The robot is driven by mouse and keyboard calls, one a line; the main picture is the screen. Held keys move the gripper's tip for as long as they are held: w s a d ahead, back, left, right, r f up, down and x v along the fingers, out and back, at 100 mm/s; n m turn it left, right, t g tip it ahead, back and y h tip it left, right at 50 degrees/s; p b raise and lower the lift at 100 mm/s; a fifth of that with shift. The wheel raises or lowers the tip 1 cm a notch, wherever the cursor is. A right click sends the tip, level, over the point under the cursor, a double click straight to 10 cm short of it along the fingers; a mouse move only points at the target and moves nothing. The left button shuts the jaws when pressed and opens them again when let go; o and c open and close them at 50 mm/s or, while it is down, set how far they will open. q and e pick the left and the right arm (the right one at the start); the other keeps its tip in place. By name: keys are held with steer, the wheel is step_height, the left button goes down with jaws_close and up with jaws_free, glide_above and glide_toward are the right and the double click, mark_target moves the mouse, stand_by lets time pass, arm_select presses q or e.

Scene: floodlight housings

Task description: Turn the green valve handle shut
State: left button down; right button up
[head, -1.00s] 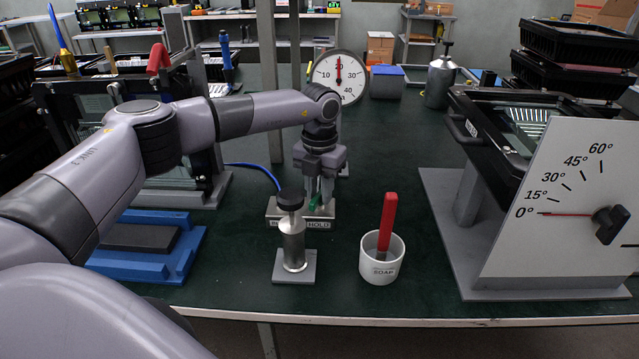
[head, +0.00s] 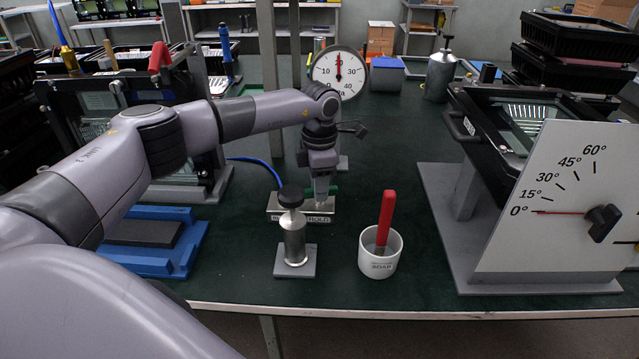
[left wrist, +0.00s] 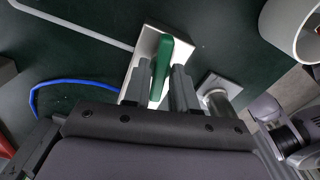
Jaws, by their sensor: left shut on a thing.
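The green valve handle (left wrist: 161,66) lies between the two fingers of my left gripper (left wrist: 160,86) in the left wrist view. The fingers are shut on it. In the head view my left gripper (head: 322,198) points down at the valve's light metal block (head: 281,206), and a bit of green shows beside the fingers. The block carries a label ending in "HOLD", its start hidden by a metal pump bottle. The round pressure gauge (head: 325,75) stands behind, its red needle pointing straight up near 20. My right gripper is not in view.
The pump bottle (head: 294,240) stands close in front of the block. A white soap cup (head: 369,262) with a red-handled tool is to the right. A blue hose (head: 262,166) runs behind. A tilting fixture with an angle scale (head: 560,220) stands at the right.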

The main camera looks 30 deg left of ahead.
arm_select(q)
steer(key=shift+m, duration=1.2)
steer(key=shift+r, duration=0.1)
steer(key=c, duration=1.1)
jaws_free()
step_height(320, 180, up, 7)
steer(key=shift+r, duration=0.1)
